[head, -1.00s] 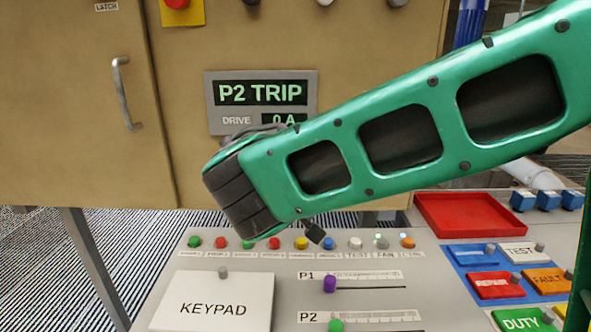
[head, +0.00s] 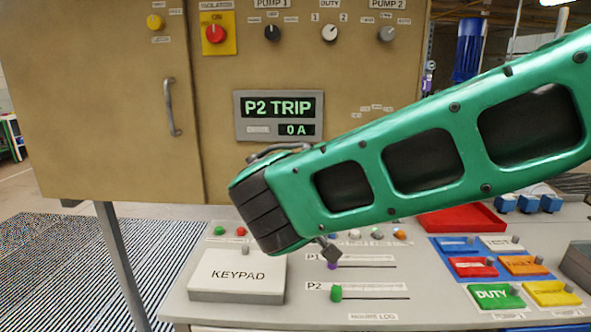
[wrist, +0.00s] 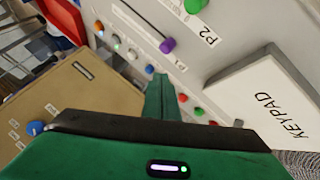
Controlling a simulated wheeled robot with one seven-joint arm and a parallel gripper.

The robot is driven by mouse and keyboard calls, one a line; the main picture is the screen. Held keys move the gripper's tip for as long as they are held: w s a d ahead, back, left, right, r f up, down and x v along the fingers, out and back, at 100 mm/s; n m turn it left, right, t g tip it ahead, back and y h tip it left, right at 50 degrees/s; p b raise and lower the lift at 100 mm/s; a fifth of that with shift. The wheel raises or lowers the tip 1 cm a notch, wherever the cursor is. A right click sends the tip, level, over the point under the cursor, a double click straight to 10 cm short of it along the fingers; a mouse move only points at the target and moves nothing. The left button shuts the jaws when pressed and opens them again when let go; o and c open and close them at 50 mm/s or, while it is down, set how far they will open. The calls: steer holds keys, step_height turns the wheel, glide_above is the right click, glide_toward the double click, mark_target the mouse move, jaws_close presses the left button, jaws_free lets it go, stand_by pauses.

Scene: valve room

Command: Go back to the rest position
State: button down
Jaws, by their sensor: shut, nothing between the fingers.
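My green arm reaches in from the right of the head view, above the control desk (head: 200,312). Its dark wrist end hangs over the desk between the keypad (head: 237,278) and the P1 slider (head: 333,266). In the wrist view my gripper (wrist: 160,88) is a narrow green shape, its fingers together and empty. It points toward the desk's row of coloured buttons, with the keypad (wrist: 262,98) to its right. I cannot tell from these views whether it touches the desk. The arm hides some of the button row in the head view.
A tan cabinet (head: 110,120) stands behind the desk; its display (head: 278,116) reads P2 TRIP, 0 A. A red tray (head: 462,217) and coloured tiles, including DUTY (head: 492,296), lie to the right. Striped floor (head: 70,265) shows on the left.

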steer(key=d+m+g, duration=0.1)
steer(key=d, duration=0.4)
steer(key=d+f+m+g, duration=0.1)
steer(key=d, duration=0.5)
steer(key=d+m+g+h, duration=0.1)
steer(key=d, duration=0.4)
steer(key=shift+s+d+f, duration=0.3)
steer(key=s+d+m, duration=0.1)
steer(key=s+d, duration=0.1)
steer(key=d, duration=0.1)
steer(key=s+d+f+m+g, duration=0.1)
steer(key=s+d, duration=0.1)
steer(key=d, duration=0.2)
steer(key=s+d+g, duration=0.1)
steer(key=s+d, duration=0.1)
steer(key=d, duration=0.2)
steer(key=shift+f+m, duration=0.25)
steer(key=shift+m, duration=0.15)
steer(key=s+d+f+m+g+y, duration=0.1)
steer(key=s+d, duration=0.3)
steer(key=s, duration=0.6)
steer(key=s+d+f+m+g+y, duration=0.2)
steer(key=s+d+f+m+y, duration=0.1)
steer(key=s, duration=0.7)
steer(key=shift+s+d+m, duration=0.3)
steer(key=shift+d+m, duration=0.3)
steer(key=shift+d, duration=0.1)
steer(key=shift+w+f, duration=0.2)
steer(key=shift+w, duration=0.45)
